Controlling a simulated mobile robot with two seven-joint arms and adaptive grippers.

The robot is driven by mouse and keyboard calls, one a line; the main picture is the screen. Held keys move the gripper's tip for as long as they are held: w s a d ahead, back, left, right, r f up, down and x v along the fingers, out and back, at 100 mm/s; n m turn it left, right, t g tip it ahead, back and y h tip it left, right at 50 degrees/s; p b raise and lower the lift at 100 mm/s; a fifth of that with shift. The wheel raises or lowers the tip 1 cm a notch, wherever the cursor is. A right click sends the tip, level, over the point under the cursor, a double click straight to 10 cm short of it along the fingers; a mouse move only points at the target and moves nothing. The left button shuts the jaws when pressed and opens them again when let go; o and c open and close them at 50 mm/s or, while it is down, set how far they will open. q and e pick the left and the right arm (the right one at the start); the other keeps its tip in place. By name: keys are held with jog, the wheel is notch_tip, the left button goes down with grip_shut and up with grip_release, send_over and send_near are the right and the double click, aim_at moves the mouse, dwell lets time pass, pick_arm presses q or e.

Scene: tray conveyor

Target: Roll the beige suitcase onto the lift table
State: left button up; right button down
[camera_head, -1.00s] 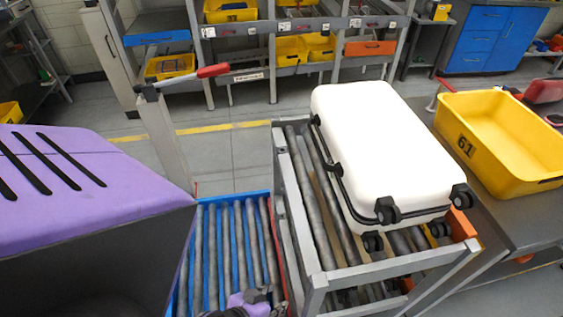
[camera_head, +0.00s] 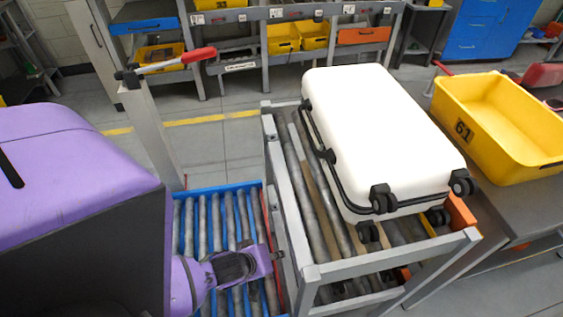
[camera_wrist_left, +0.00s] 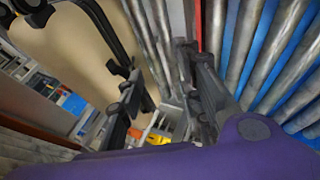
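The suitcase (camera_head: 385,125) looks white in the head view and beige in the left wrist view (camera_wrist_left: 85,65), with black trim and wheels. It lies flat on a grey-framed roller conveyor (camera_head: 292,215). A lower blue-framed roller bed (camera_head: 262,186), apparently the lift table, stands directly left of it, with a red-handled lever post (camera_head: 150,130) behind. My left gripper (camera_head: 272,260) is over the blue bed's right side, close to the conveyor's left rail. In the left wrist view its fingers (camera_wrist_left: 158,68) are spread and empty. Contact with the suitcase cannot be told. My right gripper is out of view.
A yellow bin marked 61 (camera_head: 500,125) sits on a grey bench (camera_head: 530,205) at the right. Shelving with yellow bins (camera_head: 300,36) stands at the back. Open floor with a yellow line (camera_head: 205,119) lies between shelving and rollers.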

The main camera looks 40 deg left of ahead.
pick_arm(q)
jog(key=w+d+f, duration=0.1)
jog(key=w+f, duration=0.3)
jog(key=w, duration=1)
jog(key=shift+w, duration=0.3)
jog(key=shift+d, duration=0.1)
grip_shut()
